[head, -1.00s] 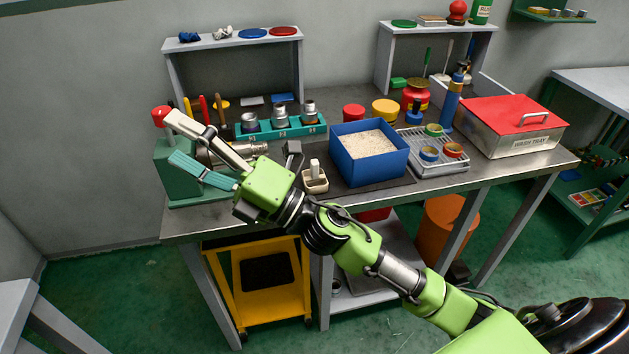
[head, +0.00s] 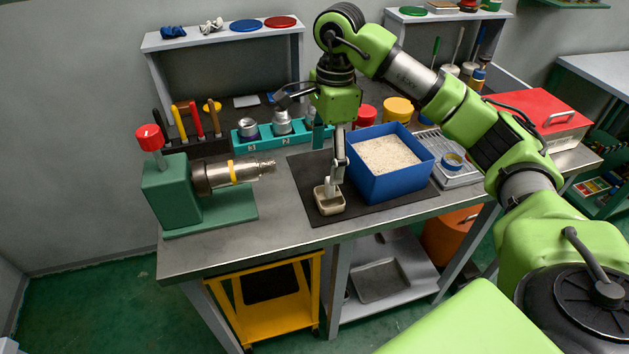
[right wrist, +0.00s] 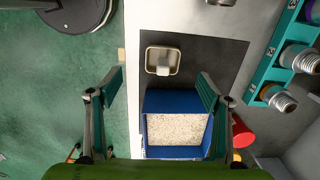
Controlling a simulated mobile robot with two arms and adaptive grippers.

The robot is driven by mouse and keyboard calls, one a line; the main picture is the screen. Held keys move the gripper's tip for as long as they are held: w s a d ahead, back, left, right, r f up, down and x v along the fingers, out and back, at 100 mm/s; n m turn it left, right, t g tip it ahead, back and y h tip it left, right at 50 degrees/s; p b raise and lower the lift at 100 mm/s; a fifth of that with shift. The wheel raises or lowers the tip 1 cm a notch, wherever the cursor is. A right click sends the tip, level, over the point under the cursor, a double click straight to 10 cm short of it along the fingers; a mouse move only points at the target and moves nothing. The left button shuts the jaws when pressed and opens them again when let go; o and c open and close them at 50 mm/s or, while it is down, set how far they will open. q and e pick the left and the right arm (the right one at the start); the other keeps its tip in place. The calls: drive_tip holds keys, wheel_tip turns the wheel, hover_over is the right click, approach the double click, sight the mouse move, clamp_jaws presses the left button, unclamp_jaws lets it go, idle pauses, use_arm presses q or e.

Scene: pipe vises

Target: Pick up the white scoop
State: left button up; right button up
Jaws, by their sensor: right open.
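The white scoop (head: 328,202) is a small cream scoop with an upright handle. It sits on the black mat (head: 300,170) left of the blue bin. In the right wrist view the scoop (right wrist: 162,62) lies near the top centre, its handle seen from above. My right gripper (head: 337,165) points down over the mat, close to the scoop in the head view, and partly overlaps its handle there. In the right wrist view my right gripper (right wrist: 160,85) is open with its fingers wide apart and nothing between them. My left gripper is not in view.
A blue bin (head: 385,180) of white grains stands right beside the scoop. A green pipe vise (head: 172,188) holds a metal pipe at left. A teal socket rack (head: 250,137) is behind. A wire rack and red-lidded wash tray (head: 540,118) are at right.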

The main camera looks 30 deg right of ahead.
drive_tip(key=shift+w+d+r, duration=0.15)
drive_tip(key=shift+w+d, duration=0.1)
drive_tip(key=shift+d, duration=0.6)
drive_tip(key=shift+s+d+f+h, duration=0.1)
drive_tip(key=shift+d+f+h, duration=0.05)
drive_tip(key=shift+f+h, duration=0.15)
hover_over(331, 193)
drive_tip(key=f, duration=0.4)
drive_tip(key=shift+s+d+f+p, duration=0.1)
drive_tip(key=shift+d+p, duration=0.25)
drive_tip(key=shift+d, duration=0.05)
drive_tip(key=shift+w+f, duration=0.15)
drive_tip(key=shift+f, duration=0.5)
drive_tip(key=shift+w+f, duration=0.15)
drive_tip(key=shift+f, duration=0.7)
drive_tip(key=shift+f+p, duration=0.55)
drive_tip(key=shift+f, duration=0.15)
drive_tip(key=f, duration=0.2)
drive_tip(key=shift+w+f+p, duration=0.25)
drive_tip(key=shift+f+p, duration=0.1)
drive_tip(key=shift+p, duration=0.05)
drive_tip(key=shift+w+f, duration=0.1)
drive_tip(key=shift+f, duration=0.45)
drive_tip(key=c, duration=1.3)
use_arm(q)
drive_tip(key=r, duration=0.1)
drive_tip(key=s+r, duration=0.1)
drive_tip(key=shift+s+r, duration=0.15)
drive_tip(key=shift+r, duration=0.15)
